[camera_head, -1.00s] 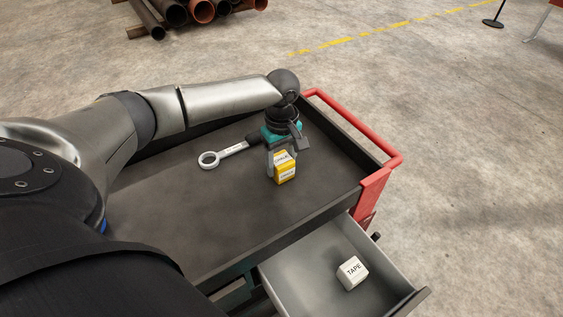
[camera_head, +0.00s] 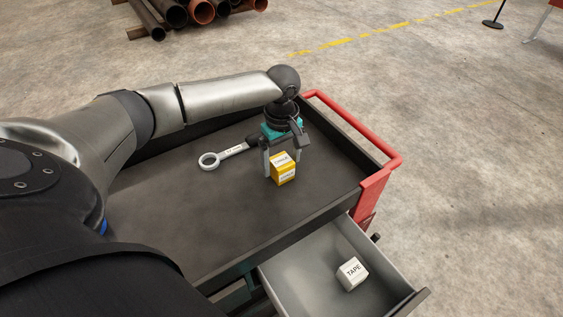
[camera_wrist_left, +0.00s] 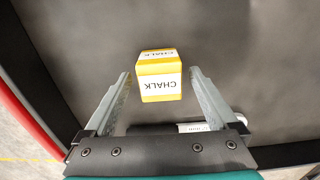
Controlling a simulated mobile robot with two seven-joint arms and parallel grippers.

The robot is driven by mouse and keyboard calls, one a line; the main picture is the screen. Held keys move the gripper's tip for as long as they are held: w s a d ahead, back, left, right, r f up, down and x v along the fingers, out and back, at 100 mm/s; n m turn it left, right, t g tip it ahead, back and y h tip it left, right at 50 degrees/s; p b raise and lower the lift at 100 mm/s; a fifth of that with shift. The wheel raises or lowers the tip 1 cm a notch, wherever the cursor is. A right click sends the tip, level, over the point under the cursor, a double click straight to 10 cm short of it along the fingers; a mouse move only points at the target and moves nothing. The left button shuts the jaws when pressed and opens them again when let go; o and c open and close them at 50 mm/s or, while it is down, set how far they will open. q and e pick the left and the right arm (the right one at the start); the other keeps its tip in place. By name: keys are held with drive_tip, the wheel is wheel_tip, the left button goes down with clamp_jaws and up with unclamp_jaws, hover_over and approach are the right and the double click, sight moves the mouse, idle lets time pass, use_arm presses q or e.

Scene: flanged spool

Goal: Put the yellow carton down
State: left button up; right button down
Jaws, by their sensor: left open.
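The yellow carton (camera_head: 284,173) stands upright on the dark top of the cart (camera_head: 215,205). It has white labels; in the left wrist view the carton (camera_wrist_left: 160,78) reads CHALK. My left gripper (camera_head: 283,170) is above and around it, pointing down. The gripper's fingers (camera_wrist_left: 160,90) are spread with a gap on each side of the carton, so it is not gripped. My right gripper is not in view.
A ring spanner (camera_head: 224,155) lies on the cart top, left of the carton. A red handle (camera_head: 350,125) edges the cart's right end. An open drawer (camera_head: 300,283) at the front holds a white TAPE box (camera_head: 351,273). The cart top's left-front area is clear.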

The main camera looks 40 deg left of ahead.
sight(282, 160)
use_arm(q)
wheel_tip(282, 160, up, 11)
drive_tip(key=p, duration=0.1)
drive_tip(key=shift+p, duration=0.4)
